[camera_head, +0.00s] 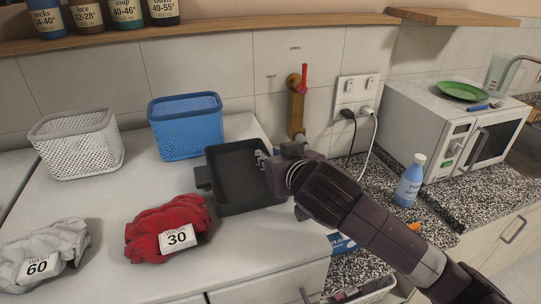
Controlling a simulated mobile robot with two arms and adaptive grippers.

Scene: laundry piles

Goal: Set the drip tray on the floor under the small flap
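The drip tray (232,198) is a dark, shallow rectangular tray with a small grip on its left side. It is over the right part of the white machine top (110,200), apparently resting flat there. My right gripper (268,172) is at the tray's right edge, overlapping its rim. My own gripper hides that edge, so whether the fingers are closed on it cannot be told. My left gripper is not in view. The small flap and the floor under it cannot be made out.
A red bundle (150,232) tagged 30 and a grey bundle (70,243) tagged 60 lie in front. A blue bottle (410,182) and a white microwave (425,125) stand on the right counter.

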